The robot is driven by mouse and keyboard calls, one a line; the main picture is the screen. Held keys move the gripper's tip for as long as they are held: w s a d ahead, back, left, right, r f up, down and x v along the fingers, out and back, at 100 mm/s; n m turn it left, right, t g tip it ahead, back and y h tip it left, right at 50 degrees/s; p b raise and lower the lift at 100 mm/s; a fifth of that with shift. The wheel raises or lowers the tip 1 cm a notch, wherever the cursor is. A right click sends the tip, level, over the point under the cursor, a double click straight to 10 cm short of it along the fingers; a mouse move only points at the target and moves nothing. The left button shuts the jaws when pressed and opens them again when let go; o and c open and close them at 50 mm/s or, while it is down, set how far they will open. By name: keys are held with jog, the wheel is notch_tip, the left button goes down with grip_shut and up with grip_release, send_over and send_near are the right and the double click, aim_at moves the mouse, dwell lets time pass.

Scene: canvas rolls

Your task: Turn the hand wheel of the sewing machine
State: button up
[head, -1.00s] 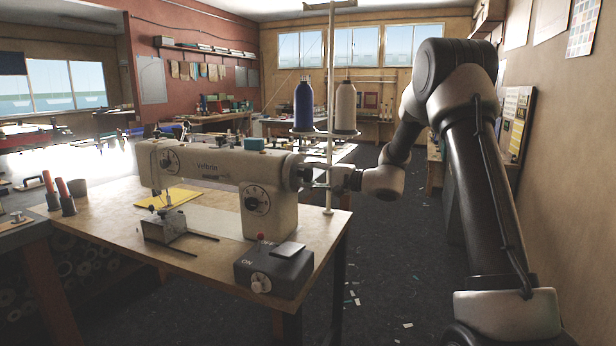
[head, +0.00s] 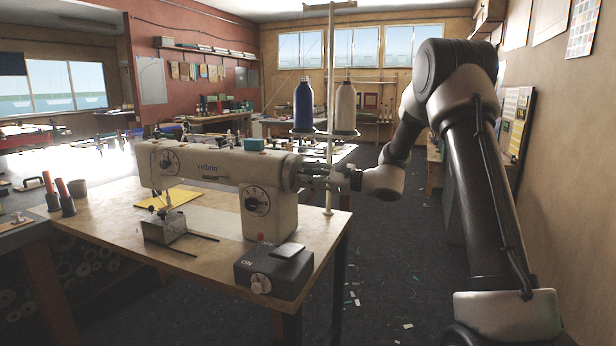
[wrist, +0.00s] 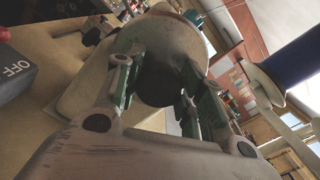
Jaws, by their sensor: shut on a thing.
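The white sewing machine (head: 225,172) stands on a wooden table, its hand wheel (head: 292,172) at the right end of the body. My gripper (head: 306,176) reaches in from the right at that end. In the wrist view the dark round hand wheel (wrist: 163,86) lies between the two green-padded fingers of my gripper (wrist: 158,88). The fingers are shut on it from opposite sides. The fingers partly cover the wheel, so any turn of it cannot be read directly.
A thread stand with a blue cone (head: 303,104) and a cream cone (head: 345,106) rises just behind my gripper. A dark switch box (head: 273,270) sits at the table's front right corner. The floor right of the table is mostly clear.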

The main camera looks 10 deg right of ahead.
jog(key=m, duration=0.5)
jog(key=shift+f+m, duration=0.1)
jog(key=shift+m, duration=0.2)
dwell(0.4)
jog(key=o, duration=1)
jog(key=shift+o, duration=0.2)
jog(key=shift+d, duration=0.1)
jog(key=v, duration=1.2)
